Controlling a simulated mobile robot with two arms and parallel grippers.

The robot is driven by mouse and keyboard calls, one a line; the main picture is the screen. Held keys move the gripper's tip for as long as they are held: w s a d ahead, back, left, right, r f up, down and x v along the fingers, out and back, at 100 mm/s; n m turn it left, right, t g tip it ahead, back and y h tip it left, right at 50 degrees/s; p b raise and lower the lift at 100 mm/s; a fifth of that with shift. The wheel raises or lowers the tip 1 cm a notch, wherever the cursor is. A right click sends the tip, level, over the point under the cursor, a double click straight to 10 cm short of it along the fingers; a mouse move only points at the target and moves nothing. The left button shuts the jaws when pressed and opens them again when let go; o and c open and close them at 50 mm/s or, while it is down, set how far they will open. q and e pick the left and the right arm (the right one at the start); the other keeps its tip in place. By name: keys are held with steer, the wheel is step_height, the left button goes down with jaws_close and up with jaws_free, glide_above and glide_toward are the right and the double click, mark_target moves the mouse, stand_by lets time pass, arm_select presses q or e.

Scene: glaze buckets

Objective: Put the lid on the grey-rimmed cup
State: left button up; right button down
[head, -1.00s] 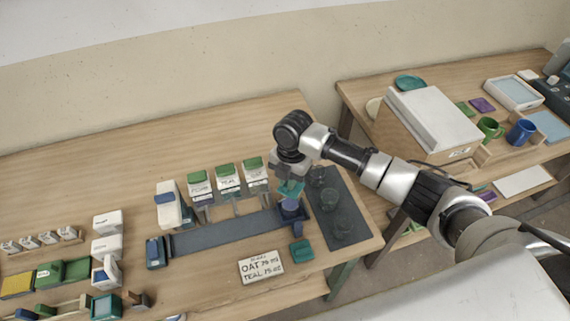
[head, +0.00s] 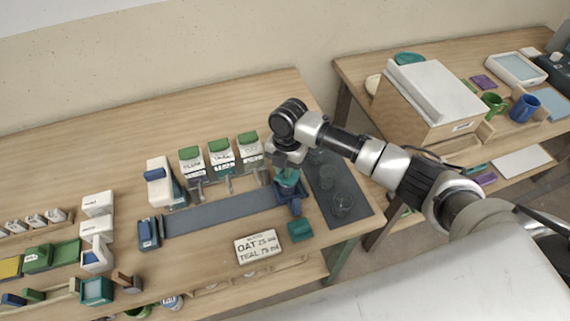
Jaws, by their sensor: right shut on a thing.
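My right gripper (head: 288,168) points down at the right end of the dark grey strip. It is shut on a small teal piece, which looks like the lid (head: 288,179). The lid is right above a blue holder (head: 295,205), close to it or touching; I cannot tell which. A cup in the holder is mostly hidden by the lid and gripper. Several clear cups stand on the dark mat to the right, one at its near end (head: 342,204). I cannot make out which cup has a grey rim. My left gripper is not in view.
Green-topped dispensers (head: 221,154) stand behind the dark strip (head: 220,213). A teal block (head: 300,230) and a sign card (head: 259,246) lie in front. The dark mat (head: 336,186) borders the table's right edge. A second table with a large box (head: 425,105) stands further right.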

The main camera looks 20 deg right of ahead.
steer(key=shift+f, duration=0.4)
stand_by(0.4)
steer(key=shift+f, duration=0.25)
stand_by(0.5)
steer(key=c, duration=1.1)
jaws_free()
steer(key=shift+r, duration=0.1)
step_height(320, 180, up, 7)
steer(key=p, duration=0.7)
